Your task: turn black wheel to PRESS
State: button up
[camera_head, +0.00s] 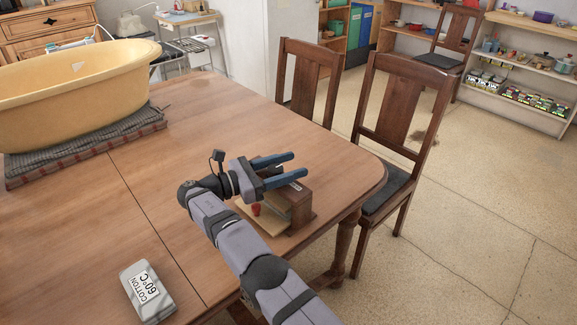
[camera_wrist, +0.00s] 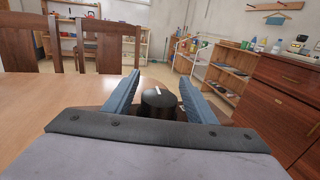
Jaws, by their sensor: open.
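In the wrist view the black wheel (camera_wrist: 158,103) is a short dark cylinder with a white mark on its top. It lies ahead of my gripper (camera_wrist: 158,92), between the two blue fingers as seen there. The fingers are apart and I see no contact with the wheel. In the head view my gripper (camera_head: 283,166) is open above a small brown wooden box (camera_head: 290,204) with a red part (camera_head: 256,209) at its side. The wheel is not clearly visible in the head view, and no PRESS label can be read.
The box stands near the right edge of the wooden table (camera_head: 190,180). A grey block marked COTTON 60°C (camera_head: 147,291) lies at the front. A yellow tub (camera_head: 80,90) sits on folded cloth at the left. Two wooden chairs (camera_head: 400,110) stand beyond the table edge.

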notch_tip(320, 180, up, 10)
jog(key=p, duration=0.4)
dwell(0.6)
